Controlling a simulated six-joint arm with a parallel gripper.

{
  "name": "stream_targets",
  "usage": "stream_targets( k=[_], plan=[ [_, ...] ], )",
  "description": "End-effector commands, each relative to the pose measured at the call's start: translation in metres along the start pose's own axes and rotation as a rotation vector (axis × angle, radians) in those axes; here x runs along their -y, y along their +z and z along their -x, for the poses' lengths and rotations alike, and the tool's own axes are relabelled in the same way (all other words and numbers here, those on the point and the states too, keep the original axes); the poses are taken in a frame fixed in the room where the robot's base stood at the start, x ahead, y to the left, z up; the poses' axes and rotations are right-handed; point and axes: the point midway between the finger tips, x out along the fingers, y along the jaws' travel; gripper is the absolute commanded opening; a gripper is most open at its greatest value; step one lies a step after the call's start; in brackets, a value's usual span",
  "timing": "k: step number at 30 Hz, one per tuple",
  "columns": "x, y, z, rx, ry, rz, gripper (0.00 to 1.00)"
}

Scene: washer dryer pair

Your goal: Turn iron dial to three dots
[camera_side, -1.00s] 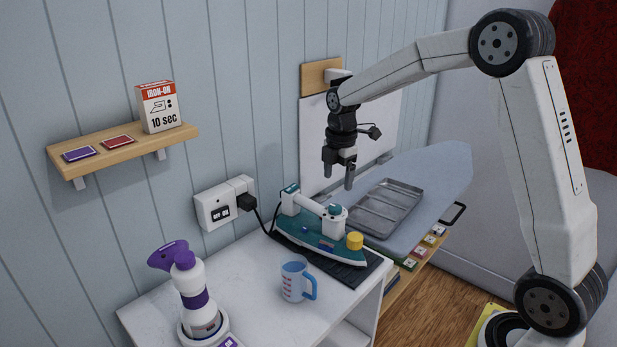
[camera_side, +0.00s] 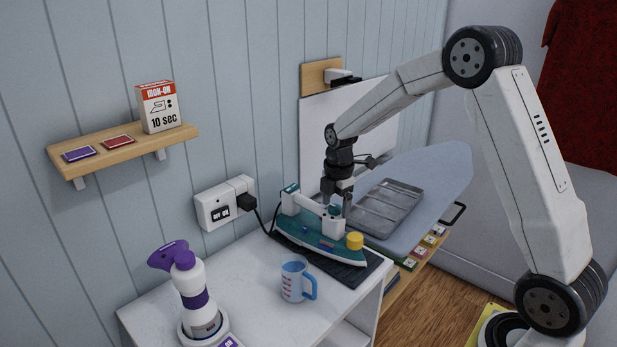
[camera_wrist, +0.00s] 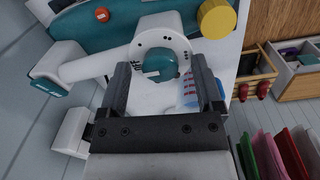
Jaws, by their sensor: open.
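The teal and white iron (camera_side: 302,233) lies on a dark ribbed rest on the white cabinet top. It also shows in the wrist view (camera_wrist: 97,38). Its teal dial (camera_wrist: 163,64) sits inside a white collar with small dark dots, at the end of the white handle. My gripper (camera_side: 337,205) points down over the dial end of the iron. In the wrist view my gripper (camera_wrist: 164,72) is open, with one finger on each side of the dial. I cannot tell whether the fingers touch it. In the side view the fingers partly hide the dial.
A yellow knob (camera_side: 354,241) is on the iron's front, close to my gripper. A blue measuring cup (camera_side: 293,281) and a purple-white spray bottle (camera_side: 192,285) stand on the cabinet. Behind are a metal tray (camera_side: 385,207) and an ironing board (camera_side: 440,168). A box (camera_side: 159,107) stands on the shelf.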

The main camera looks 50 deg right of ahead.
Motion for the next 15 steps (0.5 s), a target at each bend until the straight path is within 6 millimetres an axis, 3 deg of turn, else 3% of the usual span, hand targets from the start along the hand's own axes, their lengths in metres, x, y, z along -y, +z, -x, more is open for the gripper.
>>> stream_targets(
  k=[4, 12, 15],
  plan=[
    [0.0, 0.0, 0.0001, 0.0, 0.0, 0.0, 0.84],
    [-0.0001, 0.0, 0.0004, 0.0, 0.0, 0.0, 0.0],
    [-0.0001, 0.0, 0.0005, 0.0, 0.0, -0.001, 0.0]
  ],
)
